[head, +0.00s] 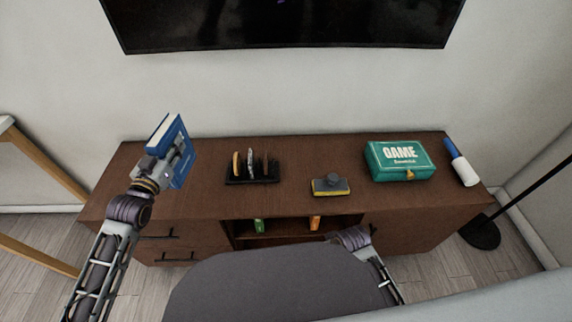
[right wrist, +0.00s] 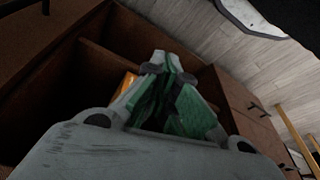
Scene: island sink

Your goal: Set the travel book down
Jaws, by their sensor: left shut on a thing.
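The travel book, a blue book (head: 182,170) with pale page edges, is in my left gripper (head: 170,152) in the head view. The gripper is shut on it. The book stands tilted over the left part of the brown cabinet top (head: 215,203); whether its lower edge touches the wood cannot be told. My right gripper (right wrist: 172,95) shows in the right wrist view before the cabinet's open shelf. Green surfaces show at its fingers; whether it is shut on something green cannot be told. In the head view, the right fingers are hidden.
On the cabinet top stand a black rack (head: 250,181) with upright items, a grey-and-yellow block (head: 330,186), a green game box (head: 400,161) and a blue-and-white cylinder (head: 460,162). A green item (head: 259,226) and an orange item (head: 315,223) stand on the shelf. A screen hangs above.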

